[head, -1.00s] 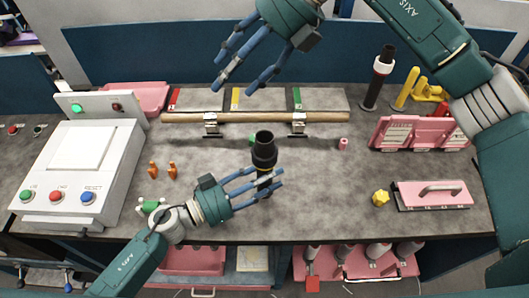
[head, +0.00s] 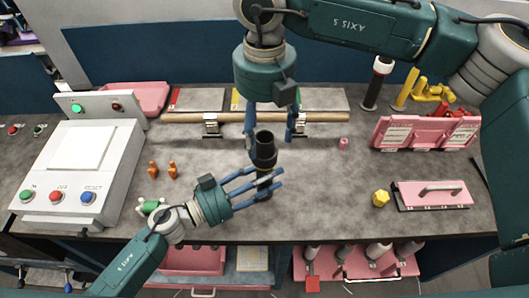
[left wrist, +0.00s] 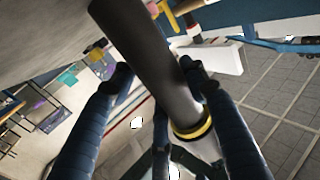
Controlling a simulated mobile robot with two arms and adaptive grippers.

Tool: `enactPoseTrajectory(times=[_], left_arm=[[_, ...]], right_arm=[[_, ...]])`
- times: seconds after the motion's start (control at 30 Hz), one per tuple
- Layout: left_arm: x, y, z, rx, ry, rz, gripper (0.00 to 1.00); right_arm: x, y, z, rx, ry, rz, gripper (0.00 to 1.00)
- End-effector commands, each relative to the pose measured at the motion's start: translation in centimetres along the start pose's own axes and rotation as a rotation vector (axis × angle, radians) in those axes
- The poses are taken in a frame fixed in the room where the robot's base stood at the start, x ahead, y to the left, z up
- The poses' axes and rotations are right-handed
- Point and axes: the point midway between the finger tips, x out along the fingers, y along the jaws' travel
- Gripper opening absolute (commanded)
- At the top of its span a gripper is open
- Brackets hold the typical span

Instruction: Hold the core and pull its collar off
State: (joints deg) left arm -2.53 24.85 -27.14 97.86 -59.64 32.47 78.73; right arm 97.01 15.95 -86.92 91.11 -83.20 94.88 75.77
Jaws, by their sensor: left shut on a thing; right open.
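The core (head: 264,140) is a dark, roughly upright cylinder near the middle of the bench. My left gripper (head: 279,182) is shut on its lower part, with fingers on both sides. A slightly wider dark band (head: 265,158) below the core's top looks like the collar; its edges are hard to tell. In the left wrist view the core (left wrist: 145,50) runs between my fingers, with a yellow ring (left wrist: 193,130) near one end. My right gripper (head: 270,134) is open and points down, its fingers spread to either side of the core's top; contact cannot be told.
A wooden rod (head: 200,117) lies on supports behind the core. A white control box (head: 80,165) stands at left. A dark post with a white band (head: 380,72), a pink rack (head: 425,135) and a pink handled block (head: 435,195) are at right. The bench front is mostly clear.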

Motion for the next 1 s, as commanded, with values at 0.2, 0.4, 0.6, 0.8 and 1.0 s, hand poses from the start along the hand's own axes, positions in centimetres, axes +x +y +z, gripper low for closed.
enactPoseTrajectory(times=[0.2, 0.4, 0.6, 0.8, 1.0], left_arm=[[0.0, 0.0, 0.1, -0.001, -0.001, 0.000, 0.00], [0.0, 0.0, 0.1, -0.001, -0.001, 0.000, 0.00], [0.0, 0.0, 0.1, -0.001, -0.001, 0.000, 0.00], [0.0, 0.0, 0.1, -0.001, -0.001, 0.000, 0.00], [0.0, 0.0, 0.1, -0.001, -0.001, 0.000, 0.00]], right_arm=[[3.3, 0.0, -0.1, 0.000, 0.004, -0.001, 0.66], [5.3, 0.0, -0.1, 0.000, 0.003, 0.000, 0.66], [6.0, 0.0, 0.0, -0.001, 0.001, 0.000, 0.66], [6.0, 0.0, 0.0, -0.001, 0.001, 0.000, 0.66], [6.0, 0.0, 0.0, -0.001, 0.001, 0.001, 0.36]])
